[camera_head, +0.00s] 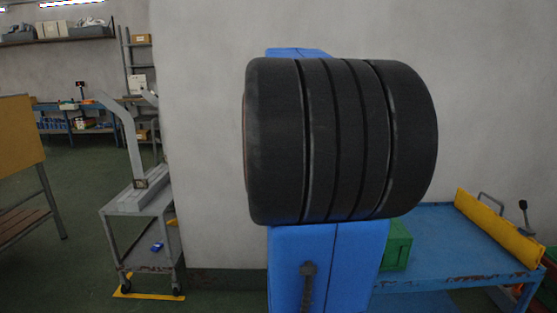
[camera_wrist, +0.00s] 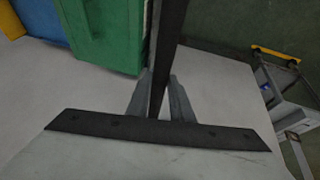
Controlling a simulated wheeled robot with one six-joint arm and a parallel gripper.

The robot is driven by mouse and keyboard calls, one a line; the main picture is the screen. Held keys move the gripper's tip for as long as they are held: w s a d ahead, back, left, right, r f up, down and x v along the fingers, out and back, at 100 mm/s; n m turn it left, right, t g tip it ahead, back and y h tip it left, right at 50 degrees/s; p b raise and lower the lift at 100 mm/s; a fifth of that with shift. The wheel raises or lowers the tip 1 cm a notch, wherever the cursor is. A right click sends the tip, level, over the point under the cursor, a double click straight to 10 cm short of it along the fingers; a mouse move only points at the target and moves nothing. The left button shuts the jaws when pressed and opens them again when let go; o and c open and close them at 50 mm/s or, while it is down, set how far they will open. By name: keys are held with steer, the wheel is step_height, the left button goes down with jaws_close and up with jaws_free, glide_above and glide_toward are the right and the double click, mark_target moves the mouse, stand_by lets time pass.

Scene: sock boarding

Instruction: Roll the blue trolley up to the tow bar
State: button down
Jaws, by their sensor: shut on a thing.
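In the wrist view my gripper (camera_wrist: 160,80) is shut on a dark narrow bar (camera_wrist: 167,30), which runs up between its two grey fingers. The far end of the bar is out of frame, and I cannot tell what it belongs to. My gripper does not show in the head view. A low blue platform (camera_head: 430,232) at the right in the head view, with a yellow raised edge (camera_head: 497,226), looks like the blue trolley. Its near left part is hidden. I cannot make out a tow bar with certainty.
A green crate (camera_head: 397,246) sits by the blue platform; a green box (camera_wrist: 110,35) shows in the wrist view. A grey cart (camera_head: 140,203) stands at left over a yellow floor marking (camera_head: 150,295). Open green floor (camera_head: 65,265) lies at left. A pale wall (camera_head: 205,150) stands behind.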

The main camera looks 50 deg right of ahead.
steer(key=shift+s+d+r, duration=0.1)
steer(key=shift+s+d, duration=0.15)
steer(key=shift+s, duration=0.15)
steer(key=c, duration=1.6)
jaws_free()
steer(key=shift+s+d, duration=0.2)
steer(key=shift+d, duration=0.05)
steer(key=shift+o, duration=0.2)
steer(key=shift+w, duration=0.1)
steer(key=shift+a+r, duration=0.35)
steer(key=shift+r, duration=0.15)
steer(key=v, duration=1.6)
